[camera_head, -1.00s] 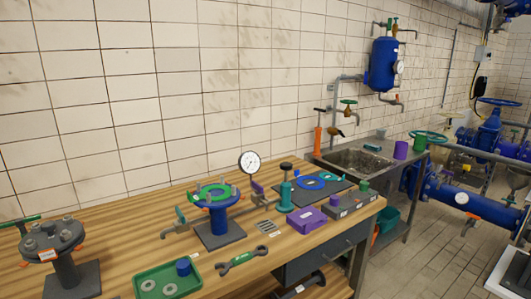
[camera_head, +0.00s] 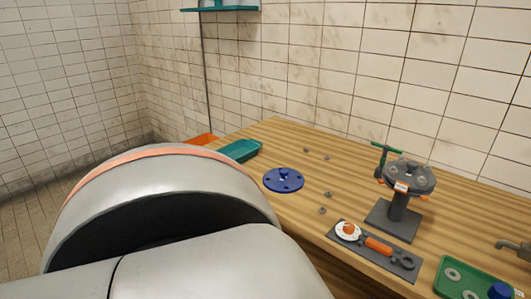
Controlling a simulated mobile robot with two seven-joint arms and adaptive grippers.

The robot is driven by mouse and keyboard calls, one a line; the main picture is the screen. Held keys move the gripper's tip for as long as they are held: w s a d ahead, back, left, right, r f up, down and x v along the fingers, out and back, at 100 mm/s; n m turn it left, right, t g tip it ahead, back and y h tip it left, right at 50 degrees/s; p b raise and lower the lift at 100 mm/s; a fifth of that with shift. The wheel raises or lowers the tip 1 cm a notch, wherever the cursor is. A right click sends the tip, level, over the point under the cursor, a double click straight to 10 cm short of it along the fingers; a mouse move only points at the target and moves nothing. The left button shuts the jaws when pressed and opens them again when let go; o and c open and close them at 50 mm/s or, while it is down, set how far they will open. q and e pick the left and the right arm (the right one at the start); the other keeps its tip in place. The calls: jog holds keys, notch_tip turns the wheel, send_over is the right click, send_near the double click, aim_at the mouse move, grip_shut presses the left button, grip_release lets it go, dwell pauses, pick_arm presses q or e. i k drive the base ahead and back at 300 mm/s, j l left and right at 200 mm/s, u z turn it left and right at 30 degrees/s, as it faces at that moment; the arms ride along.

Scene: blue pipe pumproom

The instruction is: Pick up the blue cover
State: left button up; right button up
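The blue cover (camera_head: 284,180) is a flat round blue disc with a raised knob in the middle and small holes around its rim. It lies on the left part of the wooden workbench (camera_head: 300,142), with nothing on top of it. A large grey and white link of my own arm fills the lower left of the view and reaches close to the cover in the picture. Neither gripper shows in the view.
A grey flange stand (camera_head: 397,208) stands right of the cover. A dark tray with an orange-handled tool (camera_head: 378,244) lies in front of it. A green tray (camera_head: 470,281) is at lower right. Several nuts (camera_head: 327,195) lie near the cover. A teal tray (camera_head: 240,151) sits behind left.

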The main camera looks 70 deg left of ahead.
aim_at(281, 180)
jog(key=u, duration=2.05)
jog(key=i+j+z, duration=0.55)
jog(key=j+z, duration=0.15)
jog(key=j, duration=0.15)
